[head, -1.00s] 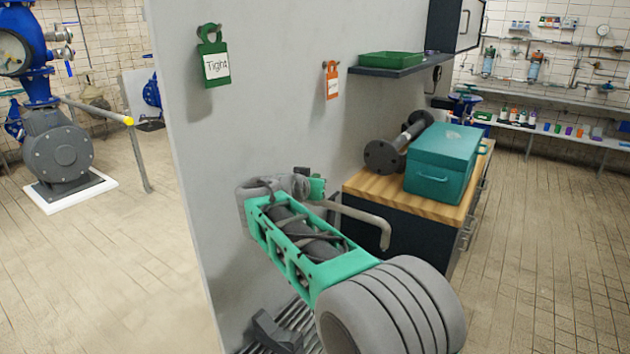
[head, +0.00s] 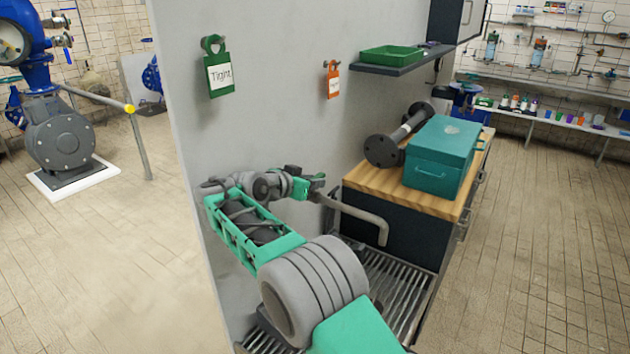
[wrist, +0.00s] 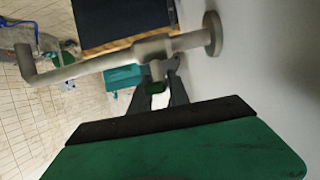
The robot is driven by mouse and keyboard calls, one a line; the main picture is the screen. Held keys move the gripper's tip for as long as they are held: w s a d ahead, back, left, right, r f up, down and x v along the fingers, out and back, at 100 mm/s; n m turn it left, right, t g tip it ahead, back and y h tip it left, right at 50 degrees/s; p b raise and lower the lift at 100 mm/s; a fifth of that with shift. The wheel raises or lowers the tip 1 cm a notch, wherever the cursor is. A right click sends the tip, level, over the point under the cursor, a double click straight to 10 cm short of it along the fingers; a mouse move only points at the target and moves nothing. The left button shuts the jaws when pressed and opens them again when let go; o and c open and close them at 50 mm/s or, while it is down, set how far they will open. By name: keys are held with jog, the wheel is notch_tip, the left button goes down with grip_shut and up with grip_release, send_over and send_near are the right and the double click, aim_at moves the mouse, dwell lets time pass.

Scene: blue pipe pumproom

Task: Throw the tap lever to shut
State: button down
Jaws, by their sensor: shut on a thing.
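The tap is a grey pipe spout (head: 355,215) that comes out of the pale wall panel and bends down at its end. In the wrist view the spout (wrist: 110,58) runs left from a round wall flange (wrist: 213,35). A short lever (wrist: 156,88) with a green end hangs off the pipe near the flange. My gripper (head: 318,181) is at the tap's wall end. In the wrist view the dark fingers of my gripper (wrist: 158,93) sit on both sides of the lever, shut on it. The lever is too small to make out in the head view.
A slatted metal drain (head: 400,290) lies below the tap. Right of it stands a wood-topped cabinet (head: 415,193) with a teal toolbox (head: 442,158) and a dark flanged pipe (head: 395,145). A green "Tight" tag (head: 219,73) and an orange tag (head: 333,82) hang above.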

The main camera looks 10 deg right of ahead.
jog(key=shift+d+r, duration=0.1)
jog(key=c, duration=1.5)
grip_release()
jog(key=shift+w+d, duration=0.15)
jog(key=shift+o, duration=1.1)
jog(key=shift+a, duration=0.2)
jog(key=v, duration=0.7)
jog(key=shift+s+a+b, duration=0.25)
jog(key=shift+s+b, duration=0.05)
jog(key=shift+s, duration=0.05)
